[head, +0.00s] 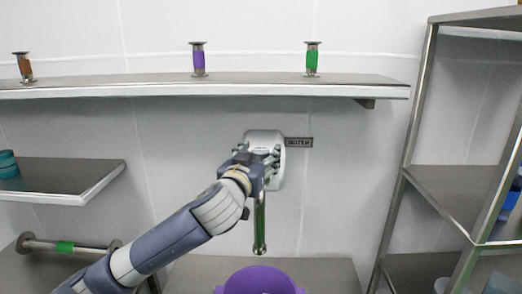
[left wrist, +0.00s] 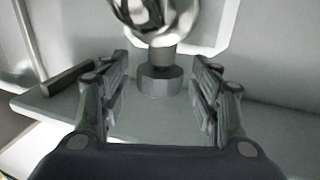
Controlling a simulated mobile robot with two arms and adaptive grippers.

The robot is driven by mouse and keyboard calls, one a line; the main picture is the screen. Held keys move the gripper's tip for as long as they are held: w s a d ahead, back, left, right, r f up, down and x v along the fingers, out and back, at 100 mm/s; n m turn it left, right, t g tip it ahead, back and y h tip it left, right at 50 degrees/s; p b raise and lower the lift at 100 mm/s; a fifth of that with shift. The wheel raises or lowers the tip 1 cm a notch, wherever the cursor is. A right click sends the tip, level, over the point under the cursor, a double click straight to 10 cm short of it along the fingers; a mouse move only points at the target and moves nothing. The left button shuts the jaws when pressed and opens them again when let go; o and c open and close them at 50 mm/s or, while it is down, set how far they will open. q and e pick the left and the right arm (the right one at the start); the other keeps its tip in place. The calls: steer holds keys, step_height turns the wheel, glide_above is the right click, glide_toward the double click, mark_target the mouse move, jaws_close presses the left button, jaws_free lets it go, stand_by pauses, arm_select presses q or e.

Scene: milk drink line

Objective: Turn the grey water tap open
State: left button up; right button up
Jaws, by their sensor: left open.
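The water tap is on the back wall, with a pale wall plate (head: 265,136) and a dark sign reading WATER (head: 298,142) to its right. Its metal spout (head: 259,228) with green on it hangs down below my gripper. My left gripper (head: 269,160) is in front of the plate and hides much of the tap body. In the left wrist view the open fingers (left wrist: 160,98) stand on either side of a short grey cylinder (left wrist: 160,80), with visible gaps. A shiny rounded metal part (left wrist: 155,18) is above it. My right gripper is out of view.
A purple bucket (head: 260,281) stands below the spout. A long shelf (head: 130,86) above carries an orange, a purple (head: 198,59) and a green-banded fitting (head: 312,59). A metal rack (head: 440,190) is at the right. A smaller shelf (head: 75,172) is at the left.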

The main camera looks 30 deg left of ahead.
arm_select(q)
steer(key=shift+w+a, duration=0.1)
steer(key=shift+w, duration=0.35)
steer(key=shift+r, duration=0.1)
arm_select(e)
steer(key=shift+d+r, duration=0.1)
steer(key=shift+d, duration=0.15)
arm_select(q)
steer(key=c, duration=1.1)
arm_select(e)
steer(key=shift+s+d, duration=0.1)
